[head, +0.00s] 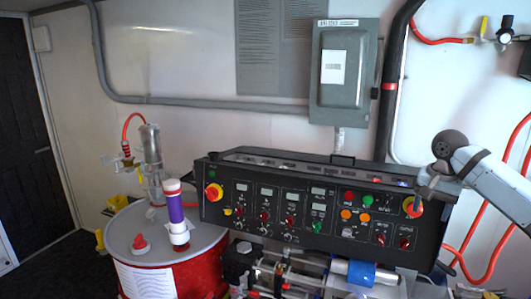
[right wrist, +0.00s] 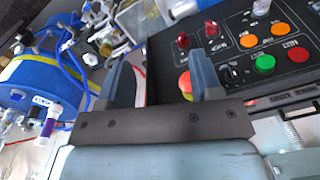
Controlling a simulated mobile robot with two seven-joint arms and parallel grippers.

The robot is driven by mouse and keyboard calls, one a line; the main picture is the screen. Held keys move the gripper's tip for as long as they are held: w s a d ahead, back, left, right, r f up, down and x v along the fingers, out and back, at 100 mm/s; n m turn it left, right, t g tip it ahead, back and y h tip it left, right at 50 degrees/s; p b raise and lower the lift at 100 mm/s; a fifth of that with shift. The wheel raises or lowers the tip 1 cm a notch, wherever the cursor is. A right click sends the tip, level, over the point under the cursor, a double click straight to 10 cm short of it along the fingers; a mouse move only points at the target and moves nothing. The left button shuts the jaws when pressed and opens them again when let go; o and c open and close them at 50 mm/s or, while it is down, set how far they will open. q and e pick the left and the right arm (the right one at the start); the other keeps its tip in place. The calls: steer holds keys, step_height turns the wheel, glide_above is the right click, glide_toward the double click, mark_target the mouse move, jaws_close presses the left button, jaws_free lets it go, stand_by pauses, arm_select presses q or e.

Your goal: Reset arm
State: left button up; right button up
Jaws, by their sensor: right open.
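My right gripper (head: 425,190) reaches in from the right, at the right end of the black control panel (head: 300,207). It also shows in the right wrist view (right wrist: 158,64), where its two fingers are apart. Beside it is a red and yellow rotary knob (head: 410,209). In the right wrist view the knob (right wrist: 186,84) shows partly between the fingers, close to the right-hand finger, which hides part of it. I cannot tell whether they touch. My left gripper is not in view.
A red drum (head: 205,266) with a purple and white tube (head: 175,212) on its lid stands left of the panel. Another red and yellow knob (head: 214,192) is at the panel's left end. A grey electrical box (head: 343,95) and thick conduit are on the wall behind.

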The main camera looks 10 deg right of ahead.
steer(key=w+a+f+n+t+y, duration=0.1)
steer(key=a+f+n, duration=0.1)
steer(key=a+f, duration=0.45)
steer(key=w+a+f+n+t, duration=0.1)
steer(key=a+f+n, duration=0.15)
steer(key=f, duration=0.75)
steer(key=s+a+f+n+t+y, duration=0.1)
steer(key=s+a+f+n, duration=0.1)
steer(key=s+a+f, duration=0.35)
steer(key=s+a+f+n+t+y, duration=0.1)
steer(key=s+a+f+t, duration=0.1)
steer(key=a+f, duration=0.65)
steer(key=s+a+f+n+t, duration=0.2)
steer(key=s+f, duration=0.3)
steer(key=s, duration=0.6)
steer(key=s+a+f+n+t, duration=0.2)
steer(key=s+f, duration=0.3)
steer(key=s, duration=0.7)
steer(key=shift+a+t, duration=0.7)
steer(key=shift+s+n, duration=0.1)
steer(key=shift+n, duration=0.15)
